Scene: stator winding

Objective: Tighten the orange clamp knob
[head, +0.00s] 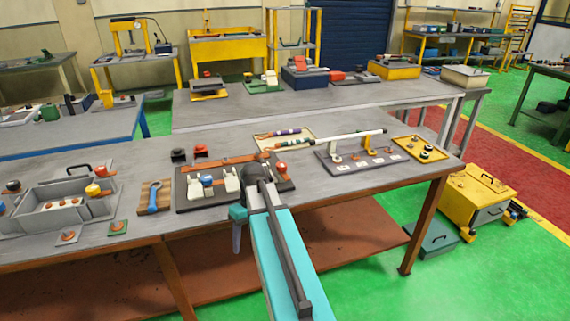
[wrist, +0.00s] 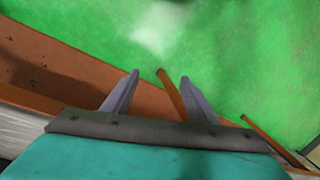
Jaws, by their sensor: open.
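A red-orange knob (head: 281,168) sits at the right of the dark fixture plate (head: 188,204) on the front bench, close behind the end of my arm. Another orange-yellow knob (head: 93,190) stands on the grey box fixture at the left. I cannot tell which one is the orange clamp knob. My gripper (wrist: 160,76) is open and empty in the wrist view, pointing down toward the green floor. In the head view it hangs near the bench's front edge, apart from both knobs, its fingers not clear. No knob shows in the wrist view.
The fixture plate also carries white blocks and a blue knob (head: 207,180). A blue wrench (head: 154,197) lies on a wooden board left of it. A long white rod (head: 345,138) spans a stand at the right. The front bench (head: 350,193) has bare space at its front right.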

